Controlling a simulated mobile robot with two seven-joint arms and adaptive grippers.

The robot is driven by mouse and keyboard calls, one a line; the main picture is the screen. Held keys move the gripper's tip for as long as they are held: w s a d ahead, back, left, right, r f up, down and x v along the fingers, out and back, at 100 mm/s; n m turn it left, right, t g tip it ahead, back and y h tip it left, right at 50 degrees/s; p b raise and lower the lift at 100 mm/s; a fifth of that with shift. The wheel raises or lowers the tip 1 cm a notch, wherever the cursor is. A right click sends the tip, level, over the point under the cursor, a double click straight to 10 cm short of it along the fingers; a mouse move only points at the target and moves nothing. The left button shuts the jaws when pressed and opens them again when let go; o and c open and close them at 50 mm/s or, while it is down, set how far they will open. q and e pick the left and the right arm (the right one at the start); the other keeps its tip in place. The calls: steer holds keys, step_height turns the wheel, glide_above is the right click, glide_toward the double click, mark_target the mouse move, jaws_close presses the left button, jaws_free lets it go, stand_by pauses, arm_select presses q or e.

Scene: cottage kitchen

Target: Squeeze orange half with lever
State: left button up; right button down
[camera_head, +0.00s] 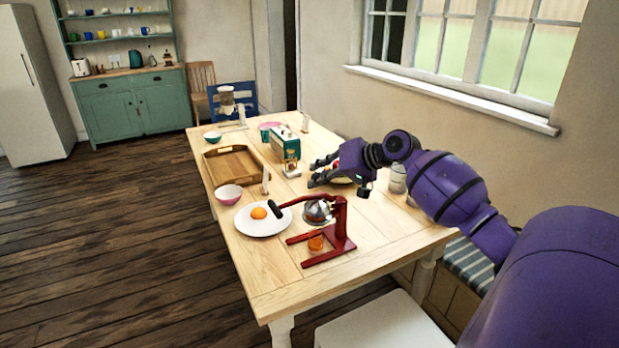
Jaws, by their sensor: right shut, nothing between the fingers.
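A red lever juicer (340,222) stands near the front of the wooden table. Its lever points left and ends in a black handle (276,209). An orange piece (259,213) rests on a white plate (262,224) left of the juicer; I cannot tell which side is cut. My right gripper (318,172) is shut and empty above the table, behind the juicer and apart from it. My left gripper is out of view.
A glass jar (398,180) stands beneath my right arm. A white stool or bench (385,322) is at the front. The table's front left corner is clear.

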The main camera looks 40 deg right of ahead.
glide_above(287, 203)
steer(key=d, duration=0.3)
step_height(287, 203, down, 4)
steer(key=shift+s+d+f, duration=0.1)
steer(key=shift+s+d, duration=0.05)
steer(key=shift+a+f, duration=0.75)
steer(key=shift+a, duration=0.05)
steer(key=shift+a+f+p, duration=0.3)
steer(key=shift+a+f, duration=0.05)
steer(key=shift+f, duration=0.15)
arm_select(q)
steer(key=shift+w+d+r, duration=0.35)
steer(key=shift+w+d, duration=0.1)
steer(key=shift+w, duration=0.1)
arm_select(e)
steer(key=shift+w+a+f, duration=0.1)
steer(key=shift+w+f, duration=0.05)
steer(key=shift+w, duration=0.05)
steer(key=shift+a+f, duration=0.2)
steer(key=shift+f, duration=0.35)
steer(key=shift+a+f, duration=0.2)
steer(key=shift+f, duration=0.35)
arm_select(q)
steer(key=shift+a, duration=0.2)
arm_select(e)
steer(key=shift+r, duration=0.15)
